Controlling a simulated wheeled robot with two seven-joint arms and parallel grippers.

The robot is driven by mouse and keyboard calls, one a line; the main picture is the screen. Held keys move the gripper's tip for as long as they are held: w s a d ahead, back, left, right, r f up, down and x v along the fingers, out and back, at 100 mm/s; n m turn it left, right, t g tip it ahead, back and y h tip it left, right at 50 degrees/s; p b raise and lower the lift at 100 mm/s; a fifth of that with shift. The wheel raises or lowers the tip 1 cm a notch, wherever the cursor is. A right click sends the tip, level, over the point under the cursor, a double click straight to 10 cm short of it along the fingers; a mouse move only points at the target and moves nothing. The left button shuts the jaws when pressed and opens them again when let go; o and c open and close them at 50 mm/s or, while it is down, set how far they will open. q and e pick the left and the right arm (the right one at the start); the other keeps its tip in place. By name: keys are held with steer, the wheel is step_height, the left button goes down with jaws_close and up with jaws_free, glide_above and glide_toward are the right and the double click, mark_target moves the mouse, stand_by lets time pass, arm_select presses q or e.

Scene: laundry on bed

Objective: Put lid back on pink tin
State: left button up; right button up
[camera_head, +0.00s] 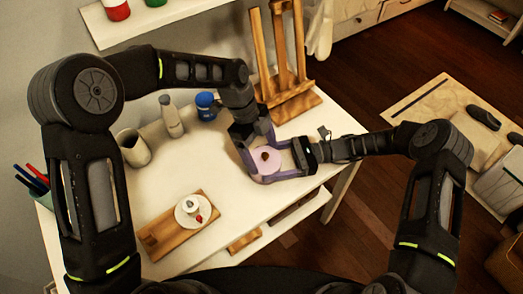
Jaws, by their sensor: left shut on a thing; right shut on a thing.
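The pink tin (262,174) is near the right edge of the white table, between my two grippers and largely hidden by their fingers. Its round pink lid (259,163), with a small brown knob, shows from above at the tin's top. My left gripper (257,154) reaches down from behind, with its fingers around the lid, and appears shut on it. My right gripper (268,162) comes in from the right, with its fingers along the tin's sides, and appears shut on the tin. Whether the lid is fully seated or slightly raised cannot be told.
A wooden easel (285,60) stands behind the grippers. A blue jar (206,106), a grey bottle (171,117) and a beige mug (133,148) are at the back left. A wooden board (163,232) with a plate (193,208) lies in front. The table (245,212) is clear before the tin.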

arm_select(q)
steer(key=shift+s+a+f, duration=0.15)
steer(key=shift+a+f, duration=0.15)
steer(key=shift+f, duration=0.35)
arm_select(e)
steer(key=shift+a+r, duration=0.2)
steer(key=shift+r, duration=0.2)
arm_select(q)
steer(key=o, duration=1.3)
arm_select(e)
steer(key=shift+s, duration=0.1)
arm_select(q)
steer(key=v, duration=0.3)
steer(key=shift+w+r, duration=0.2)
arm_select(e)
steer(key=shift+f, duration=0.15)
arm_select(q)
steer(key=shift+d+r, duration=0.1)
steer(key=shift+r, duration=0.4)
arm_select(e)
steer(key=shift+d+f, duration=0.1)
arm_select(q)
steer(key=c, duration=1.6)
steer(key=shift+c, duration=0.2)
steer(key=shift+d+f, duration=0.15)
steer(key=shift+f, duration=0.15)
